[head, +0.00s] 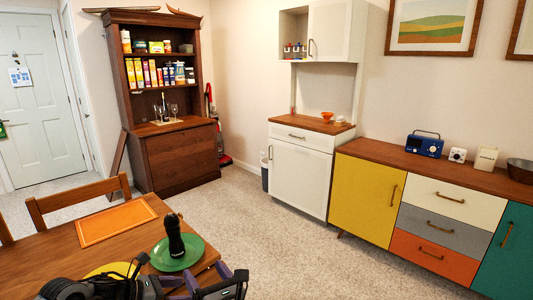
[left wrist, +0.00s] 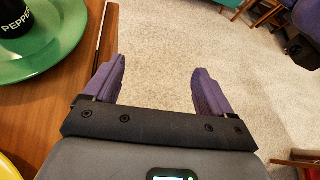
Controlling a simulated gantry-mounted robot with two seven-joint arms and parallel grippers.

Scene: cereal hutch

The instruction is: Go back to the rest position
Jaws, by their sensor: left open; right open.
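The mill stands upright in the head view (head: 175,238). Dark arm parts of mine overlap at the bottom left.
The wooden table (head: 120,255) holds an orange placemat (head: 116,222) and a yellow plate (head: 108,270), partly hidden by my arm. A chair (head: 78,198) stands behind it. A hutch (head: 183,155), white cabinet (head: 298,178) and sideboard (head: 365,200) line the walls. Open carpet (head: 290,245) lies between.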

